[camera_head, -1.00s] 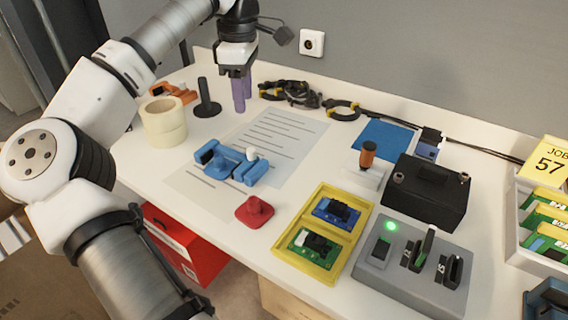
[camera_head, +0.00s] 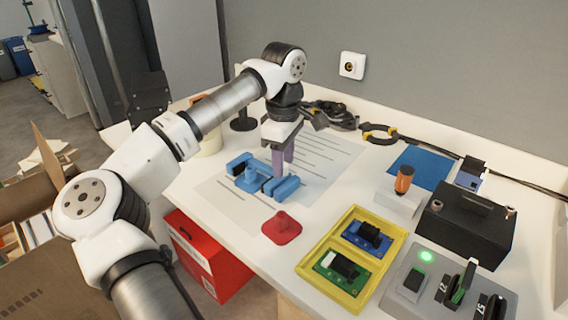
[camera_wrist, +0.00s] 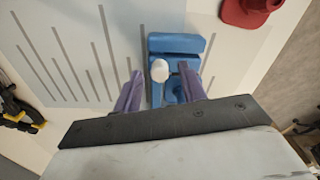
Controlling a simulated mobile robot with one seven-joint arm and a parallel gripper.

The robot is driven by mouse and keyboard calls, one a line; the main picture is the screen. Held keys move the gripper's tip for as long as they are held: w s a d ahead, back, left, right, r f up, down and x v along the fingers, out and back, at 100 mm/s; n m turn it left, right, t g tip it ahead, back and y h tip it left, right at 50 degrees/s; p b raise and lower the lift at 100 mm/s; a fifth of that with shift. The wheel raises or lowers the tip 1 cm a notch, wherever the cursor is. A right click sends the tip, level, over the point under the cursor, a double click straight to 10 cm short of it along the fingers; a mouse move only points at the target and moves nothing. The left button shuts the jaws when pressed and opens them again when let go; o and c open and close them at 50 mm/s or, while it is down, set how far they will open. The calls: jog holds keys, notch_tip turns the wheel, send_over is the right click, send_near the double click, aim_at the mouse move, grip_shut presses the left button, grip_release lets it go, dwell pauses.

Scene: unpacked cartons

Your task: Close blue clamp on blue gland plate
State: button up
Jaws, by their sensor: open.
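The blue gland plate (camera_head: 240,163) with its blue clamp (camera_head: 283,188) lies on a printed sheet near the table's front. In the wrist view the blue block (camera_wrist: 178,43) shows with a narrow blue clamp lever ending in a white knob (camera_wrist: 159,70). My gripper (camera_head: 284,174) is open, its purple fingers pointing down over the clamp. In the wrist view my gripper (camera_wrist: 160,72) has one finger on each side of the white knob, with gaps visible. Contact cannot be told. The right finger hides part of the blue block; in the head view my fingers hide the knob.
A red knobbed piece (camera_head: 282,228) lies just in front. A yellow tray (camera_head: 318,272) with circuit boards, a grey fixture (camera_head: 400,300) with a green light and a black box (camera_head: 465,225) stand to the right. Black cables (camera_head: 330,115) lie behind.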

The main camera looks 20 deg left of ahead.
jog(key=shift+f, duration=0.5)
grip_shut()
jog(key=shift+w+a+r+p, duration=0.1)
jog(key=shift+w+a+p, duration=0.05)
jog(key=shift+a+p, duration=0.25)
jog(key=shift+w+a+r+p, duration=0.15)
jog(key=shift+a+p, duration=0.15)
jog(key=shift+a, duration=0.15)
jog(key=shift+a+f, duration=0.2)
grip_release()
notch_tip(320, 180, up, 14)
jog(key=p, duration=0.1)
